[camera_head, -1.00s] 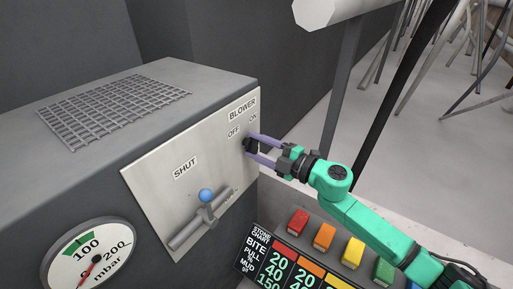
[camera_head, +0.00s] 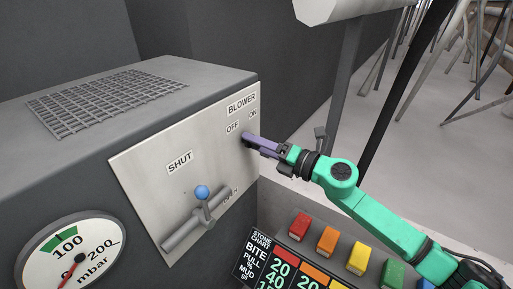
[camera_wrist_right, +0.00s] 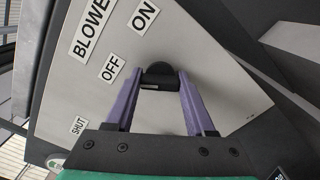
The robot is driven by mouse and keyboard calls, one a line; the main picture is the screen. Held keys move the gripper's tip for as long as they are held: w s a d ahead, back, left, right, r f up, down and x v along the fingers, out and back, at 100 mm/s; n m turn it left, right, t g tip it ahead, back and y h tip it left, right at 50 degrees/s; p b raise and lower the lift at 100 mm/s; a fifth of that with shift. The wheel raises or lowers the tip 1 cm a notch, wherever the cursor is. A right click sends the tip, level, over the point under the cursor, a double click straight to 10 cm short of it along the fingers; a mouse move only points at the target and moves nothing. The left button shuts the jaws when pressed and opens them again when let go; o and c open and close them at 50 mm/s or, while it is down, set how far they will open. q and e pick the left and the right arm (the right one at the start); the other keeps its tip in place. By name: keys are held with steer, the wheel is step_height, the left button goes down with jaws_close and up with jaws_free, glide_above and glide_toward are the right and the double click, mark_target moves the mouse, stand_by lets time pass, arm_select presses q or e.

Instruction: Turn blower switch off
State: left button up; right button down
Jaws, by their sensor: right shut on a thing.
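The blower switch is a black knob (camera_wrist_right: 159,74) on a pale panel (camera_head: 150,196), below the BLOWER label (camera_head: 242,104). The OFF label (camera_head: 232,127) and ON label (camera_head: 253,113) stand by it. My right gripper (camera_head: 247,138) reaches it from the right. In the right wrist view, its purple fingers (camera_wrist_right: 160,84) are on both sides of the knob, shut on it. In the head view the fingers hide most of the knob, and I cannot tell which label it points to. My left gripper is not in view.
A lever with a blue ball (camera_head: 202,192) sits lower on the panel, between the SHUT label (camera_head: 179,162) and another label. A pressure gauge (camera_head: 70,255) is at lower left. Coloured buttons (camera_head: 327,239) and a stone chart (camera_head: 255,259) lie below my right arm.

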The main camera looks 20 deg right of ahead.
steer(key=shift+f+n, duration=0.15)
steer(key=shift+n, duration=0.15)
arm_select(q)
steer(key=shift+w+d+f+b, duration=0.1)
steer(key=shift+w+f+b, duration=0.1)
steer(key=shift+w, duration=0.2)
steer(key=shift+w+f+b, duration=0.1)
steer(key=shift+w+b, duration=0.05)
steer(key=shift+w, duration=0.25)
arm_select(e)
steer(key=shift+n, duration=0.6)
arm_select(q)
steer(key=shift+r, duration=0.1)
arm_select(e)
steer(key=shift+c, duration=1.2)
jaws_free()
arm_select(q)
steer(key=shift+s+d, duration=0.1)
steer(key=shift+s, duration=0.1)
